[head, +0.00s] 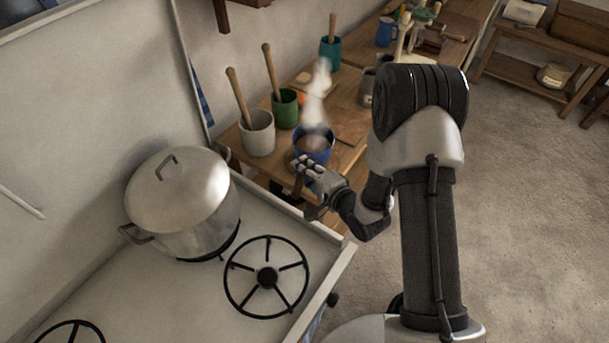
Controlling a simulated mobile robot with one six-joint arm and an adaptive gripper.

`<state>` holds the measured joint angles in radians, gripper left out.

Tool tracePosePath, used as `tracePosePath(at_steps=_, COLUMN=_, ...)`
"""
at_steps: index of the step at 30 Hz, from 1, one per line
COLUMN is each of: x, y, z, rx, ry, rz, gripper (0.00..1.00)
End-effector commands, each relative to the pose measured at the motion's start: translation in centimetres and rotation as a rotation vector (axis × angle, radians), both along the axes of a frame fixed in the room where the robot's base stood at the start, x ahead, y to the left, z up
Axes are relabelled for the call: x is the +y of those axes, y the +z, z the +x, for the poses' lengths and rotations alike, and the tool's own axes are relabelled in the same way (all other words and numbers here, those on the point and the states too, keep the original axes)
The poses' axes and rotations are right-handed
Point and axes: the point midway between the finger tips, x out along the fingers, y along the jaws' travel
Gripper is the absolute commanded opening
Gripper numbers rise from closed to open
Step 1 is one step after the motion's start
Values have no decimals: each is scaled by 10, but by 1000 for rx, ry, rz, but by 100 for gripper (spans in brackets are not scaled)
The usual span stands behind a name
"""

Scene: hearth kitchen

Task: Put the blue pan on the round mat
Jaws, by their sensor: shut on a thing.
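The blue pan (316,157) is at the near end of the wooden table, beyond the stove's edge, with brownish contents and pale steam rising from it. My gripper (309,170) is at the near side of the pan, shut on its brown handle (297,187). The pan looks about level. I cannot tell whether its base touches the table or is held above it.
A large lidded pot (183,200) stands on the white stove (190,290), left of my gripper. A white crock (257,136), a green crock (286,110) and a teal crock (330,52) hold wooden handles beside the pan. A grey mug (367,88) stands behind my arm's left edge.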

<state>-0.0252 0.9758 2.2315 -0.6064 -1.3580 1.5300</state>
Motion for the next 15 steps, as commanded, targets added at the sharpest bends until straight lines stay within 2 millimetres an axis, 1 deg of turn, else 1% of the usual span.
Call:
tracePosePath(at_steps=1, x=0, y=-11, z=0, rx=-2, ry=0, rz=0, gripper=0)
tracePosePath(at_steps=4, x=0, y=-21, z=1, rx=-3, ry=0, rz=1, gripper=0)
tracePosePath(at_steps=11, x=0, y=-21, z=1, rx=-5, ry=0, rz=1, gripper=0)
tracePosePath(at_steps=15, x=0, y=-25, z=1, rx=-5, ry=0, rz=1, gripper=0)
